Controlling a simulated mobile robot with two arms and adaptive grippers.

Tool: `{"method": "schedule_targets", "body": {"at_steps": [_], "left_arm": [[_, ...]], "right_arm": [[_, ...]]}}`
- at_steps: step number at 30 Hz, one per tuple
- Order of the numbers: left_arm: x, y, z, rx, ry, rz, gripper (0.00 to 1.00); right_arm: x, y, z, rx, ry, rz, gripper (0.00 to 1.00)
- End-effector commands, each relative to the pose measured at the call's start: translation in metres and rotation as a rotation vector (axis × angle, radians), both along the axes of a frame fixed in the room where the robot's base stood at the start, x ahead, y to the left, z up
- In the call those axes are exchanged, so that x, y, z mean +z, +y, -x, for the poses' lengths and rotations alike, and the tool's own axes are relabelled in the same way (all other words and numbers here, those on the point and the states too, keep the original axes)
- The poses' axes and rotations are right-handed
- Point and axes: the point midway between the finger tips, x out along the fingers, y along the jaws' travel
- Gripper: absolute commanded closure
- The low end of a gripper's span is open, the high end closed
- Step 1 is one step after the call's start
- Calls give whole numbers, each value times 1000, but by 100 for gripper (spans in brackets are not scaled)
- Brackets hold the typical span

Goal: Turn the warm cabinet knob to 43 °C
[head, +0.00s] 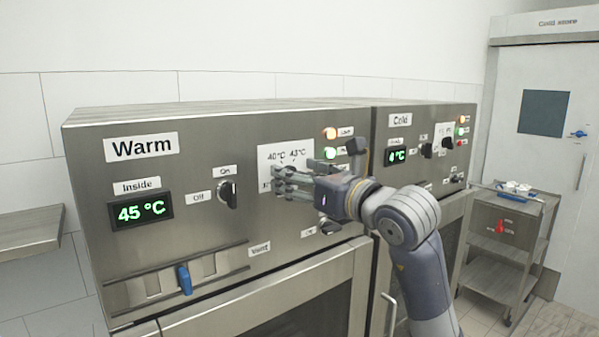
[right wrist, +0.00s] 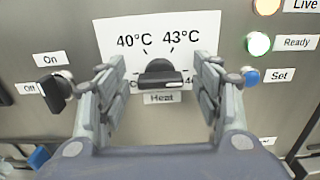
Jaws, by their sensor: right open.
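The warm cabinet (head: 85,190) has a green display (head: 141,211) reading 45 °C. In the head view my right gripper (head: 277,181) covers the knob. My left gripper is not in view.
An On/Off knob (head: 228,194) is left of the plate. The Ready lamp (right wrist: 258,44) glows green, the Live lamp (right wrist: 267,5) orange, above a blue Set button (right wrist: 251,77). A blue slider (head: 184,280) is below. The cold cabinet (head: 425,115) stands right, with a trolley (head: 505,232) beyond.

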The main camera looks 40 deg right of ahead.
Motion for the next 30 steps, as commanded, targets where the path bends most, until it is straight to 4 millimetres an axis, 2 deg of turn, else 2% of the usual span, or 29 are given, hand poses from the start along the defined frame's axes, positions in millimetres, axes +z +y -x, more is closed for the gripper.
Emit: {"method": "schedule_targets", "body": {"at_steps": [4,5,10,20,30], "left_arm": [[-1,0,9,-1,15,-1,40],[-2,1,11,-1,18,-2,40],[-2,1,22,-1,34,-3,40],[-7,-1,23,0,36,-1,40],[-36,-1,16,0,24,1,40]], "right_arm": [[-1,0,0,0,1,0,40],[0,0,0,0,1,0,45],[0,0,0,1,1,0,83],[-1,0,1,1,1,20,84],[-5,0,1,-3,21,206,84]]}}
